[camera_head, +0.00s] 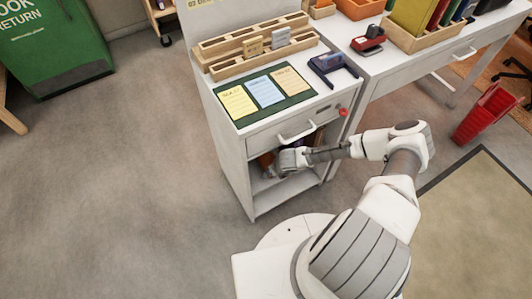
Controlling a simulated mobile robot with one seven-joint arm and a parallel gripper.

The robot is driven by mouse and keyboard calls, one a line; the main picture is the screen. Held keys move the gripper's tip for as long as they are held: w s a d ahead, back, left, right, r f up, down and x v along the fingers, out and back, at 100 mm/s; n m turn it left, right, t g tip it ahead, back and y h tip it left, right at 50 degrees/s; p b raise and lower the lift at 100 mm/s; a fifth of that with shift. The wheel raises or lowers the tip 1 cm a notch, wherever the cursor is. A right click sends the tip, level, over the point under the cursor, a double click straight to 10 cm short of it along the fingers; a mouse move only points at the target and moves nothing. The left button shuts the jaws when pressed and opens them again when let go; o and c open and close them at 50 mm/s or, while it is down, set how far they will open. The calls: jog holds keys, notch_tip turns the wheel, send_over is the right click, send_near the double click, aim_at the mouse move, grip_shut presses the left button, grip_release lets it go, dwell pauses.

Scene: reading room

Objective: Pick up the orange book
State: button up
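My gripper (278,168) is at the open lower compartment of the white cabinet (235,165), below its drawer. Its fingers are small and mostly hidden, so I cannot tell whether they are open or shut. A dark orange-brown thing (265,160) shows in the compartment just left of my gripper. It may be the orange book, but it is mostly hidden by the gripper and the shadow. I cannot tell whether the gripper touches it.
The drawer handle (296,133) sticks out just above my arm. A wooden rack (255,50), colored cards on a green mat (238,121) and a dark blue device (326,63) are on the cabinet top. A red basket (485,113) stands at right.

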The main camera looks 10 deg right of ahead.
grip_shut()
dwell(1.3)
